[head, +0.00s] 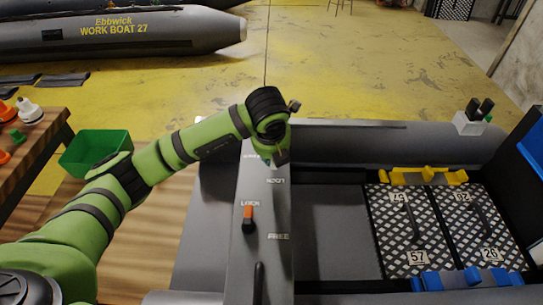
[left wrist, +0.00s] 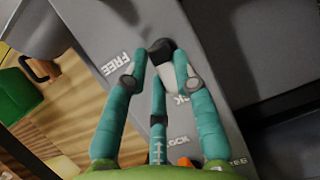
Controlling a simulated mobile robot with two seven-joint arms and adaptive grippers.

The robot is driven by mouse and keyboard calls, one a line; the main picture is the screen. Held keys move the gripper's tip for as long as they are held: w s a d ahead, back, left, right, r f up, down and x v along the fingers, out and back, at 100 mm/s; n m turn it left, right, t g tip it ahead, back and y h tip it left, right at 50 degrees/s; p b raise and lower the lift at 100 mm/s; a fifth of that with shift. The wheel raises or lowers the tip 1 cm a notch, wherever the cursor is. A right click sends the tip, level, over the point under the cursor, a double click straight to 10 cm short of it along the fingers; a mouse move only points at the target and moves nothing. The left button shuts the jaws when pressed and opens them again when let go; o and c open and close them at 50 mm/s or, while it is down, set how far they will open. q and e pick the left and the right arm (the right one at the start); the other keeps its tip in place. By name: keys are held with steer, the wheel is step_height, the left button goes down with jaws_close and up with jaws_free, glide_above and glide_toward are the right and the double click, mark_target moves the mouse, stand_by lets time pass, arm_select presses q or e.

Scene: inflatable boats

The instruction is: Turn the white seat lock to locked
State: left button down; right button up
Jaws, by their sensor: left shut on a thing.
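My left gripper (head: 276,156) is over the far part of the grey seat beam (head: 229,235) in the head view. In the left wrist view, its teal fingers (left wrist: 160,68) are closed around the white seat lock (left wrist: 172,86), which has a dark part (left wrist: 161,49) at one end. The FREE label is to its left and a partly covered LOCK label to its right. I cannot tell which label it points to. The gripper hides the white lock in the head view. My right gripper is in neither view.
An orange lock (head: 248,218) stands nearer on the same beam, between LOCK and FREE labels, with a black lever (head: 259,283) nearer still. Patterned panels (head: 405,245) lie at the right. A green bin (head: 95,151) and wooden table (head: 42,135) are at the left.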

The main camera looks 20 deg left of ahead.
arm_select(q)
steer(key=shift+d+n, duration=0.1)
steer(key=shift+n, duration=0.5)
steer(key=c, duration=1)
jaws_free()
steer(key=shift+y, duration=0.3)
steer(key=shift+v, duration=6)
steer(key=shift+w, duration=0.1)
